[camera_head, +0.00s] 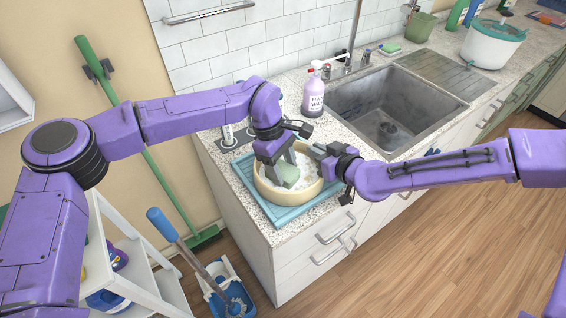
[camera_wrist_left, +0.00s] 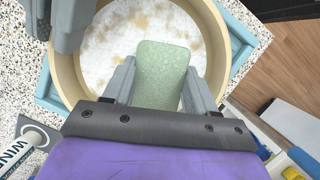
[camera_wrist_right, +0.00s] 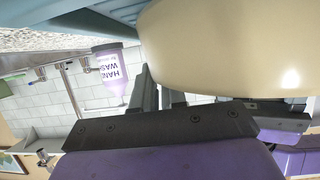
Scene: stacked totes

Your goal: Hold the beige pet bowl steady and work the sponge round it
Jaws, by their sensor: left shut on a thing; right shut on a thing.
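The beige pet bowl (camera_head: 292,203) stands on a light-blue ribbed mat (camera_head: 249,187) at the counter's end. In the left wrist view the bowl (camera_wrist_left: 68,72) has white suds and brownish specks inside. My left gripper (camera_head: 284,172) reaches down into the bowl, shut on the pale green sponge (camera_head: 290,177). The sponge (camera_wrist_left: 160,75) shows between both fingers in the left wrist view; its contact with the bowl is unclear. My right gripper (camera_head: 322,156) is shut on the bowl's rim. In the right wrist view the bowl's outer wall (camera_wrist_right: 220,45) is close above the fingers.
A hand wash bottle (camera_head: 314,95) stands behind the bowl, beside the steel sink (camera_head: 385,112). A white tub (camera_head: 492,45) stands far right. Below left are a green broom (camera_head: 140,145) and a white shelf (camera_head: 135,275). The counter's front edge is close to the mat.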

